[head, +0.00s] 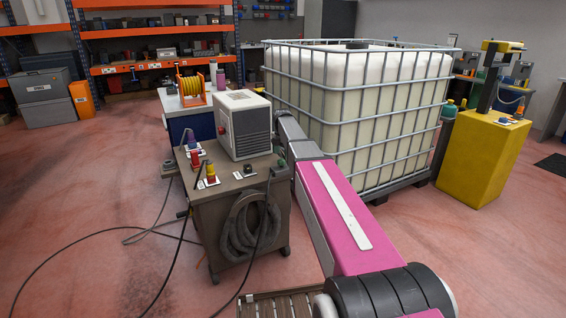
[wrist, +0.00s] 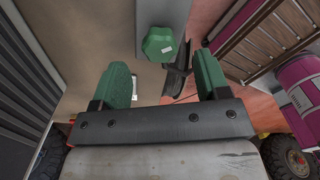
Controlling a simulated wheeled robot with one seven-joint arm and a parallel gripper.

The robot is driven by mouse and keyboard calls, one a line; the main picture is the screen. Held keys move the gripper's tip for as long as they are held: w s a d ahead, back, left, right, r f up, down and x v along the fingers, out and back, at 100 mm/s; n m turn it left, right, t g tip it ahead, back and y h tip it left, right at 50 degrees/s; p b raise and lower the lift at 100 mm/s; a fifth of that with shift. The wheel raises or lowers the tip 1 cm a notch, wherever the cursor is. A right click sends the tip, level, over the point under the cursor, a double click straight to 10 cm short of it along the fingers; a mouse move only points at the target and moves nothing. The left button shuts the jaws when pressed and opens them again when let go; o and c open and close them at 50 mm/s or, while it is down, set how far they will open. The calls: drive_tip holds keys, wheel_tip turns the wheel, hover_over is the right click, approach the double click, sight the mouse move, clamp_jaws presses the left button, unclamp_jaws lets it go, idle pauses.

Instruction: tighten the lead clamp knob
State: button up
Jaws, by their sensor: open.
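In the wrist view a green, roughly six-sided knob (wrist: 159,43) with a small white label sits against a grey block (wrist: 163,13). I take it for the lead clamp knob, though I cannot confirm this. My gripper (wrist: 158,63) is open, its two green fingers wide apart. The knob lies beyond the fingertips, in line with the gap between them, and I see no contact. In the head view my arm's pink link reaches toward the brown cart (head: 240,228).
On the cart stand a white-and-grey box unit (head: 243,125) and red and yellow fittings (head: 210,174); a coiled hose (head: 250,222) hangs on its front. A caged white tank (head: 360,110) stands close behind my arm. Cables (head: 95,232) cross the floor at left.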

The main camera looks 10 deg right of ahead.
sight(282, 160)
drive_tip(key=shift+a+f, duration=0.1)
drive_tip(key=shift+f, duration=2.4)
drive_tip(key=c, duration=0.9)
